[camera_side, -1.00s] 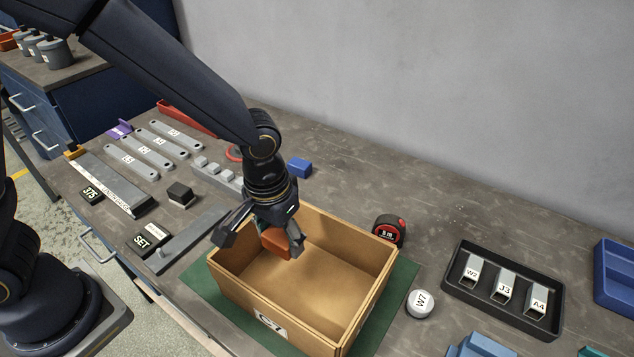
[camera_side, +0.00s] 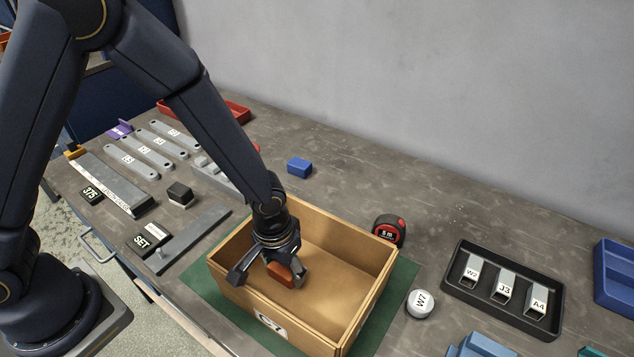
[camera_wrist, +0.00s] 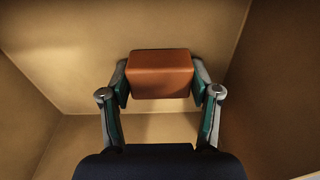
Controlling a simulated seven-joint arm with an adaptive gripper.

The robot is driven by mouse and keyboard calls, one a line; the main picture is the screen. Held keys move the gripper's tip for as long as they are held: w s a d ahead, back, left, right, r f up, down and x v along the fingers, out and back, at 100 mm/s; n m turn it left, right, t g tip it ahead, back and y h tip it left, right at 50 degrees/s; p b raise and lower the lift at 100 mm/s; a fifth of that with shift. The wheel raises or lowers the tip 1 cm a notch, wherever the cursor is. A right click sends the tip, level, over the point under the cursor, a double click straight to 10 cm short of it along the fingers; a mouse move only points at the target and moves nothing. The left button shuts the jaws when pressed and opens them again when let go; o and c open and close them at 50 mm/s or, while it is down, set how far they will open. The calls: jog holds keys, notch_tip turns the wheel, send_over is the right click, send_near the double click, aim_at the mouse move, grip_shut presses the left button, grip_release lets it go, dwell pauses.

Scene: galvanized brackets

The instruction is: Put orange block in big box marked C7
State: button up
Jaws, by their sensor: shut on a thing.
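The orange block (camera_side: 281,274) is held between the fingers of my gripper (camera_side: 272,279), inside the big cardboard box (camera_side: 375,287) marked C7. In the wrist view the block (camera_wrist: 160,74) sits between both fingertips of my gripper (camera_wrist: 160,84), with box walls and floor around it. My gripper is shut on the block. Whether the block touches the box floor I cannot tell. The C7 label (camera_side: 271,326) is on the box's near wall.
The box stands on a green mat (camera_side: 400,290). A tape measure (camera_side: 389,229) and a round W7 piece (camera_side: 420,303) are to its right. A black tray (camera_side: 460,290) holds metal brackets. A blue block (camera_side: 299,167) lies behind. A SET block (camera_side: 145,240) is at left.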

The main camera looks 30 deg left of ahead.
aim_at(281, 270)
jog(key=o, duration=1.3)
notch_tip(281, 270, up, 12)
jog(key=s+a+r+t, duration=0.1)
jog(key=s+a+r, duration=0.2)
jog(key=a+r, duration=0.2)
jog(key=s+a+r+t, duration=0.2)
jog(key=s+a+r, duration=0.2)
jog(key=a+r, duration=0.1)
jog(key=s+a+r+t, duration=0.1)
jog(key=s+a+r, duration=0.2)
jog(key=a+r, duration=0.2)
jog(key=shift+s+a+r+t, duration=0.15)
jog(key=shift+s+a+r, duration=0.05)
jog(key=shift+a, duration=0.4)
jog(key=shift+s+a+r+t, duration=0.15)
jog(key=shift+s+a+r, duration=0.05)
jog(key=shift+a, duration=0.35)
